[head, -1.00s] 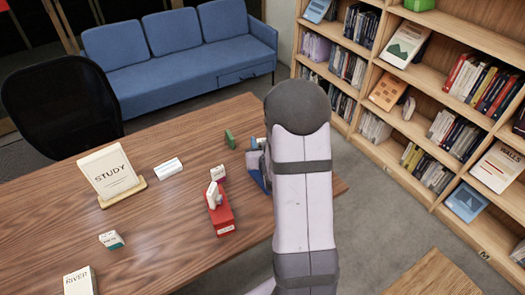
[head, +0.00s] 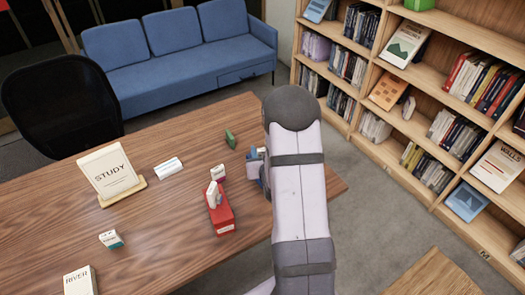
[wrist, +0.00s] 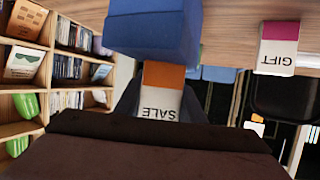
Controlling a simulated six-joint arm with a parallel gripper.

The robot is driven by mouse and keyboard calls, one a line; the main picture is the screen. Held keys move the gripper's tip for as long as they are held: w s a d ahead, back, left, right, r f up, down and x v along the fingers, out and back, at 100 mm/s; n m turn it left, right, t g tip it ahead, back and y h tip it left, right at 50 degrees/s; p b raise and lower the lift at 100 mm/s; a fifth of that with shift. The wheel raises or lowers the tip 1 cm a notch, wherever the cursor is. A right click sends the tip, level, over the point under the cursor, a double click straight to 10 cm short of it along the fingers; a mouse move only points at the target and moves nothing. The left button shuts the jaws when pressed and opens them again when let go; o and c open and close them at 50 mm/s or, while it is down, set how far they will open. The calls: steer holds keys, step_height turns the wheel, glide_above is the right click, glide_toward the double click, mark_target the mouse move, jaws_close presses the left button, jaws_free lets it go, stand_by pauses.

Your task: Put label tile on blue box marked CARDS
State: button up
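My gripper (wrist: 162,105) points over the table with a finger on each side of an orange-and-white label tile reading SALE (wrist: 163,103), and appears shut on it. The wrist view is upside down. There the blue box (wrist: 150,32) lies just beyond the tile's orange end. I cannot tell whether tile and box touch. No CARDS marking shows. In the head view my arm hides most of the box and the gripper; a bit of blue (head: 253,171) shows at the arm's left edge.
The GIFT tile (head: 218,173) and a red box (head: 221,214) with a pale piece on top stand left of my arm. A green piece (head: 230,138), white block (head: 168,168), STUDY sign (head: 112,171), teal-and-white tile (head: 111,239) and RIVER block (head: 80,281) share the table. Bookshelves stand right.

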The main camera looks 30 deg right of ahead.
steer(key=o, duration=0.4)
steer(key=shift+r+p, duration=0.2)
steer(key=shift+p, duration=0.1)
steer(key=v, duration=0.7)
steer(key=shift+s+a+r, duration=0.15)
steer(key=shift+s+r, duration=0.05)
steer(key=p, duration=0.3)
steer(key=shift+s+r, duration=0.2)
steer(key=shift+r, duration=0.05)
steer(key=p, duration=0.2)
steer(key=s+p, duration=0.1)
steer(key=shift+a+r+p, duration=0.25)
steer(key=shift+a+p, duration=0.05)
steer(key=shift+p, duration=0.05)
steer(key=shift+f+p+v, duration=0.25)
steer(key=shift+p+v, duration=1.05)
steer(key=shift+p, duration=0.2)
steer(key=shift+a, duration=0.1)
